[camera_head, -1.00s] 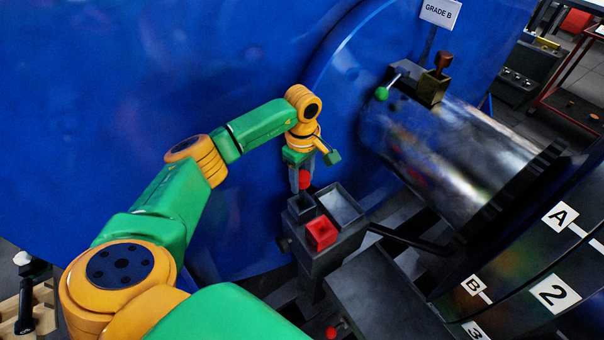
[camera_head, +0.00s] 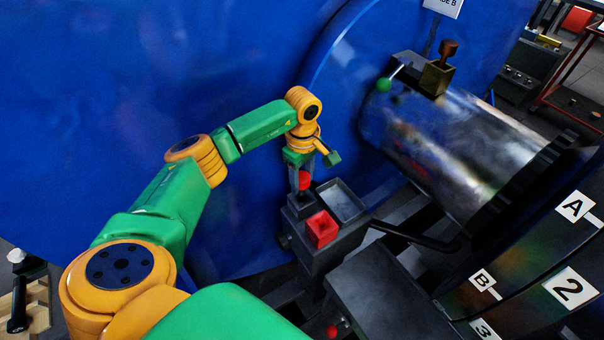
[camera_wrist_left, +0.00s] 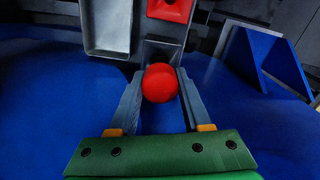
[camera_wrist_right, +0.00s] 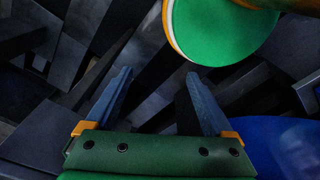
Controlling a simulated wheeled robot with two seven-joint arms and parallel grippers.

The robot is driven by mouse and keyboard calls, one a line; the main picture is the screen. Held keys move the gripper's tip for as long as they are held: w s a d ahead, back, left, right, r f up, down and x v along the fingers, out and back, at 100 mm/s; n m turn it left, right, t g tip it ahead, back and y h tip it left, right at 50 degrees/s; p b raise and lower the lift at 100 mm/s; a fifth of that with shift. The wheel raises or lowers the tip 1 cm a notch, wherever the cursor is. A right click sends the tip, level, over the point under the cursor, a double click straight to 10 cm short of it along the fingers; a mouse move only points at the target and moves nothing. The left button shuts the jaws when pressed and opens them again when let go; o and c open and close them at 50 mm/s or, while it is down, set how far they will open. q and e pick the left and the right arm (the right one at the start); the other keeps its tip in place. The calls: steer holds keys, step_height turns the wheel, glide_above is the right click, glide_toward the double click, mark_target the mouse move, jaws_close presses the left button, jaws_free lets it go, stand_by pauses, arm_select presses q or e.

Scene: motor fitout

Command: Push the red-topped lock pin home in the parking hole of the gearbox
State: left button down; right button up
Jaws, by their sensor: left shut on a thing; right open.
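The lock pin's red ball top (camera_head: 304,180) is between the fingers of my left gripper (camera_head: 300,190), which is shut on it. In the left wrist view the red ball (camera_wrist_left: 160,82) sits between the two fingertips; the shank is hidden below it. The pin is at the dark square socket (camera_wrist_left: 160,50) of the grey block on the gearbox (camera_head: 325,255); I cannot tell how deep it is. A red square socket (camera_head: 322,229) is beside it. My right gripper (camera_wrist_right: 158,85) is open and empty, seen only in the right wrist view.
A shallow grey tray (camera_head: 343,201) adjoins the sockets. A black lever (camera_head: 415,238) sticks out to the right. The large blue housing (camera_head: 250,60) stands close behind my left arm. A metal cylinder (camera_head: 465,150) with a green-knobbed lever (camera_head: 384,84) is at right.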

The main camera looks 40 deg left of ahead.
arm_select(q)
steer(key=shift+f+b, duration=1.4)
steer(key=shift+f, duration=0.25)
steer(key=shift+c, duration=1.4)
jaws_free()
steer(key=shift+r+b, duration=0.55)
steer(key=shift+r, duration=3.05)
steer(key=shift+s+a+f, duration=0.1)
steer(key=shift+s+a, duration=0.1)
steer(key=shift+s, duration=0.15)
steer(key=s+a+b, duration=0.4)
steer(key=s, duration=0.6)
steer(key=shift+s, duration=0.25)
